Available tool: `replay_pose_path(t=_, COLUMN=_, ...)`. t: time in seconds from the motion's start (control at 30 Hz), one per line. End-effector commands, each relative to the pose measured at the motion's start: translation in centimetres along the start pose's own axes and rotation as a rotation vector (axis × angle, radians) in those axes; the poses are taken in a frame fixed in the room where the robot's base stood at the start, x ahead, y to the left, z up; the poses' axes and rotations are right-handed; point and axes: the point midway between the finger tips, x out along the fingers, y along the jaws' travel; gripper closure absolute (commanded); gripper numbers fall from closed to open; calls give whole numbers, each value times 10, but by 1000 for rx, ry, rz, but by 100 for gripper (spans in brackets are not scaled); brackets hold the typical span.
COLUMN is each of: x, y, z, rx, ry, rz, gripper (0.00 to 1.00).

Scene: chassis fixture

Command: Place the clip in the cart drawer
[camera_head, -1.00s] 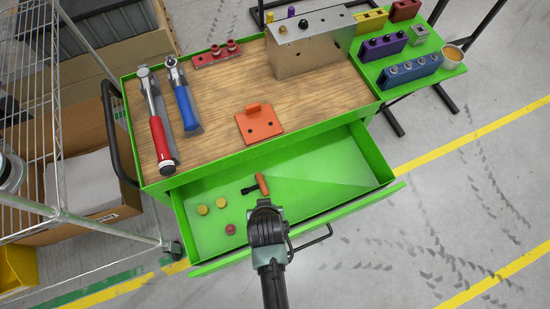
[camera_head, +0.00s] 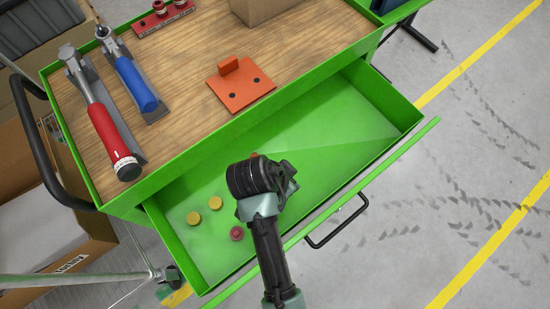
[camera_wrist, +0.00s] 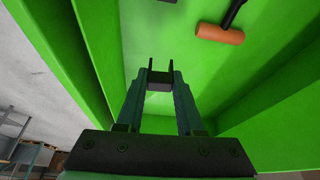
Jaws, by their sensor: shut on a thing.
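The cart drawer (camera_head: 320,150) is bright green and pulled open below the cart's wooden top. My gripper (camera_wrist: 160,85) is above the drawer. In the head view my wrist hides its fingertips. In the wrist view its two fingers are shut on a small dark piece with two upright prongs, which appears to be the clip (camera_wrist: 160,77). The clip does not show in the head view. Green drawer surfaces lie behind and around it in the wrist view; its height above the drawer floor cannot be told.
On the cart top are a red-handled tool (camera_head: 112,140), a blue-handled tool (camera_head: 136,85) and an orange bracket (camera_head: 240,88).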

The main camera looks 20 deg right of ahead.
Motion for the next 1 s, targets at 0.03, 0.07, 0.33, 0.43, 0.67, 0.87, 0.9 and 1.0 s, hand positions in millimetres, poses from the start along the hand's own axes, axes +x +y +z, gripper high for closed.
replay_pose_path(t=0.03, x=7, y=1, z=1, rx=27, ry=1, rz=9, gripper=100)
replay_pose_path(t=0.07, x=8, y=1, z=0, rx=40, ry=1, rz=14, gripper=100)
replay_pose_path(t=0.33, x=42, y=4, z=14, rx=68, ry=-1, rz=32, gripper=100)
replay_pose_path(t=0.43, x=56, y=4, z=20, rx=67, ry=-1, rz=30, gripper=100)
replay_pose_path(t=0.67, x=73, y=4, z=26, rx=68, ry=-1, rz=30, gripper=100)
replay_pose_path(t=0.87, x=98, y=4, z=37, rx=67, ry=-1, rz=29, gripper=100)
replay_pose_path(t=0.9, x=100, y=4, z=38, rx=67, ry=0, rz=28, gripper=100)
replay_pose_path(t=1.0, x=99, y=3, z=37, rx=67, ry=0, rz=27, gripper=100)
